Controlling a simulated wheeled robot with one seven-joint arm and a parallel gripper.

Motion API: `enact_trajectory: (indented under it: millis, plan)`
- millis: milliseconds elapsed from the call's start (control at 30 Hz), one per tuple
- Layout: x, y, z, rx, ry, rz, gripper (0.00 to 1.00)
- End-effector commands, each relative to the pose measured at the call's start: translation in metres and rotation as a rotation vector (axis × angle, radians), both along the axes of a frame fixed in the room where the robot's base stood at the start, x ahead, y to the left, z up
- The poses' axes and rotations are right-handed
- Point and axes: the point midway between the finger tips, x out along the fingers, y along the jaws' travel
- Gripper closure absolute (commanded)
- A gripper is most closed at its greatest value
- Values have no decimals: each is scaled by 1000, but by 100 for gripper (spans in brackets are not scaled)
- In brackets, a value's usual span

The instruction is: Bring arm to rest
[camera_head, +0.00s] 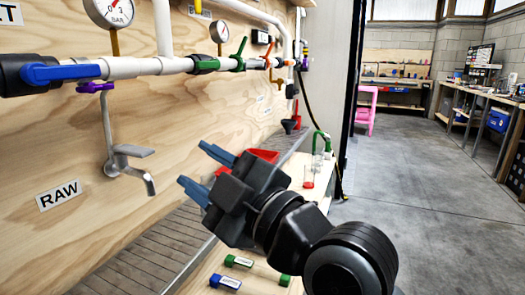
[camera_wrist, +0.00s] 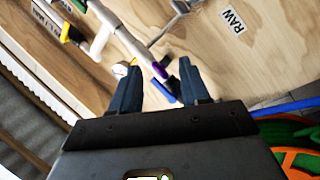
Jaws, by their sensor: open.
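My gripper (camera_head: 200,170) is in the middle of the head view, with its two blue fingers apart and nothing between them. It is held up in front of the plywood wall, over the slatted drain shelf, to the right of the RAW tap (camera_head: 128,165). In the wrist view my gripper (camera_wrist: 160,85) shows both blue fingers spread, with the plywood wall beyond them. My dark arm reaches in from the lower right of the head view.
A pipe (camera_head: 140,67) with a blue-handled valve (camera_head: 60,73) and gauges runs along the wall. Green-capped and blue-capped pieces (camera_head: 238,261) lie on the bench below my arm. A glass with red liquid (camera_head: 309,177) stands behind. Open floor (camera_head: 410,190) lies at right.

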Motion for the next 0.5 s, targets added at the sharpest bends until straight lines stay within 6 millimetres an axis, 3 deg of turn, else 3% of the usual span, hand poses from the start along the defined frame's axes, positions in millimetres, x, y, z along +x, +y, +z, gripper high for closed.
enact_trajectory:
  millis: [33, 267, 500]
  plan:
    - [-3, -11, -21, 47, 58, -33, 54]
    - [-26, -63, -95, 242, 263, -186, 54]
    - [-72, -118, -166, 410, 435, -356, 54]
